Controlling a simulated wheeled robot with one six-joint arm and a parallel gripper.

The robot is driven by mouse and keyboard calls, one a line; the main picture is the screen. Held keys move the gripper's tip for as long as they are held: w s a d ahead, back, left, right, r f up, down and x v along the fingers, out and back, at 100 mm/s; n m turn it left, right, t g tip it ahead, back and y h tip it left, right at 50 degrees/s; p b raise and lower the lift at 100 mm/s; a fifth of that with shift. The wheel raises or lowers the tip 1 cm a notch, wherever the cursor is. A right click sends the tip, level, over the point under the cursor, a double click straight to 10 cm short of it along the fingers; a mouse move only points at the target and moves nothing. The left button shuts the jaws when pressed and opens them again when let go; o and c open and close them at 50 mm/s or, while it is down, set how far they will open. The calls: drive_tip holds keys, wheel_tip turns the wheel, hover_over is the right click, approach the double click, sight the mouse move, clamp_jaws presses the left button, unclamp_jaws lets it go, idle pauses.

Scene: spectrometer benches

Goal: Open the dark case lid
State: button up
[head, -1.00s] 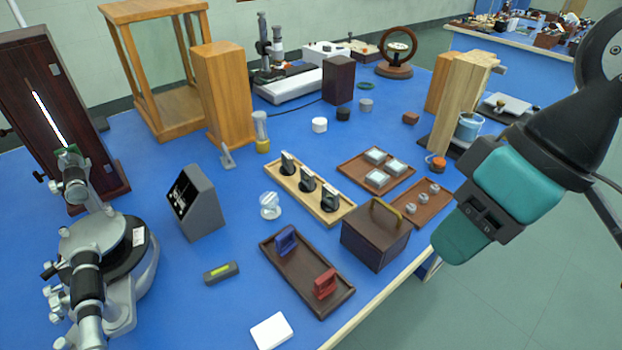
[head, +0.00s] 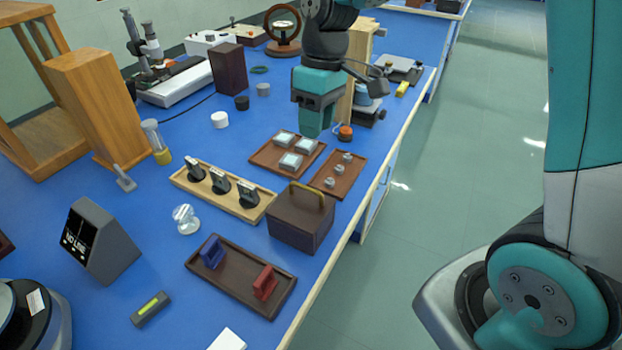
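The dark case (head: 298,222) is a dark brown box near the bench's front edge, with a brass handle (head: 318,193) arched over its top. Its lid looks closed. My gripper (head: 313,132) points down over the back right part of the bench, behind the case and well apart from it.
A brown tray (head: 276,310) with blue and red holders lies in front of the case. A wooden rack (head: 251,211) stands at its left. Trays of square pieces (head: 264,162) and small weights (head: 353,187) lie behind. Open floor (head: 400,215) is at the right.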

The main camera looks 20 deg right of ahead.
hover_over(301, 208)
drive_tip(key=w+d, duration=0.2)
drive_tip(key=d, duration=0.1)
drive_tip(key=f, duration=1.2)
drive_tip(key=shift+s+a, duration=0.15)
drive_tip(key=shift+s, duration=0.1)
drive_tip(key=shift+c, duration=0.2)
clamp_jaws()
